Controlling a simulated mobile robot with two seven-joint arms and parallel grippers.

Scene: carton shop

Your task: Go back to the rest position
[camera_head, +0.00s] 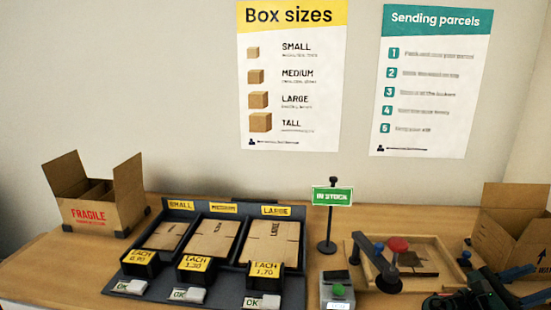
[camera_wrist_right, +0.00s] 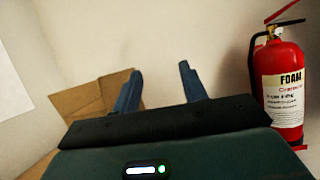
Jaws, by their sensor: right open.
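My right gripper (camera_head: 538,282) is at the lower right of the head view, with its blue fingers in front of the open carton at the right. In the right wrist view my right gripper (camera_wrist_right: 160,72) has its two fingers spread apart, with nothing between them. Behind the fingers are the wall and a brown carton (camera_wrist_right: 85,98). My left gripper does not show in either view.
A carton marked FRAGILE (camera_head: 98,207) stands at the left. A dark rack (camera_head: 187,216) holds flat cartons. A green sign (camera_head: 332,197), a wooden tray (camera_head: 440,243) and an open carton (camera_head: 512,222) are to its right. A fire extinguisher (camera_wrist_right: 284,85) stands right of the gripper.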

